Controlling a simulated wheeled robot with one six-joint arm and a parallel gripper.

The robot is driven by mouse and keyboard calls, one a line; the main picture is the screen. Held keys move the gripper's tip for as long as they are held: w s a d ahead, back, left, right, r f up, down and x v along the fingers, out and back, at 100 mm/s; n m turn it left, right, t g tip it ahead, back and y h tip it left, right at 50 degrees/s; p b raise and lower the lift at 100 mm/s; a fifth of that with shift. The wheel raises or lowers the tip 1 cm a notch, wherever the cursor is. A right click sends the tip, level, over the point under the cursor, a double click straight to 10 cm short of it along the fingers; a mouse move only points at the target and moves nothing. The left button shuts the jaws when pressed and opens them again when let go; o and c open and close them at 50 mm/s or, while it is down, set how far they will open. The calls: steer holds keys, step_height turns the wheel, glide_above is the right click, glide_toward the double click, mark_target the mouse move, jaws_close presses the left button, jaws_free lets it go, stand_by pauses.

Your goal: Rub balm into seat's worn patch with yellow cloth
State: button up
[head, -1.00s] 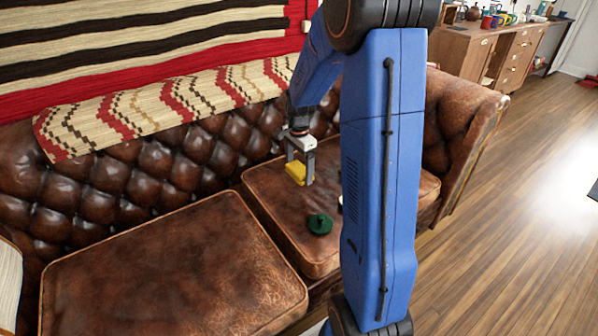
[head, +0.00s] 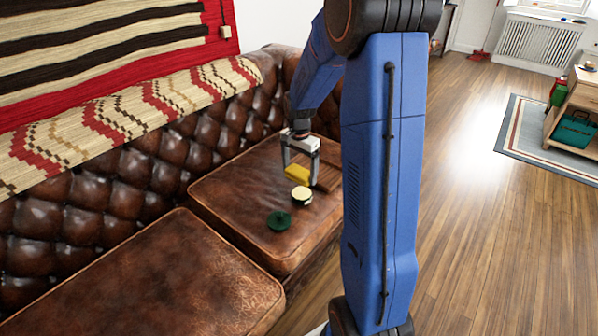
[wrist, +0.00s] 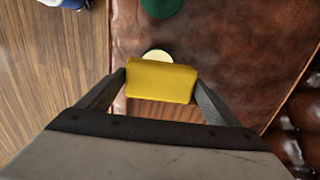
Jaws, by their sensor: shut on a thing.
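My gripper (head: 299,176) is shut on the yellow cloth (head: 295,172), a folded pad that spans the fingers in the wrist view (wrist: 160,82). It hangs over the far brown leather seat cushion (head: 232,195). The open balm tin (head: 302,196), with pale cream balm, is close to the cloth; in the wrist view the cloth's edge partly hides the tin (wrist: 157,54). I cannot tell whether they touch. The dark green lid (head: 279,221) lies apart, nearer the cushion's front.
The near cushion (head: 150,285) is clear. Open wooden floor (head: 470,230) lies right.

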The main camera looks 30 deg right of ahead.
mark_target(302, 193)
steer(key=shift+s+d, duration=0.15)
steer(key=shift+d, duration=0.1)
steer(key=shift+d+f, duration=0.1)
steer(key=shift+f, duration=2.9)
steer(key=shift+s+f, duration=0.1)
steer(key=shift+f, duration=0.45)
steer(key=shift+r, duration=3.55)
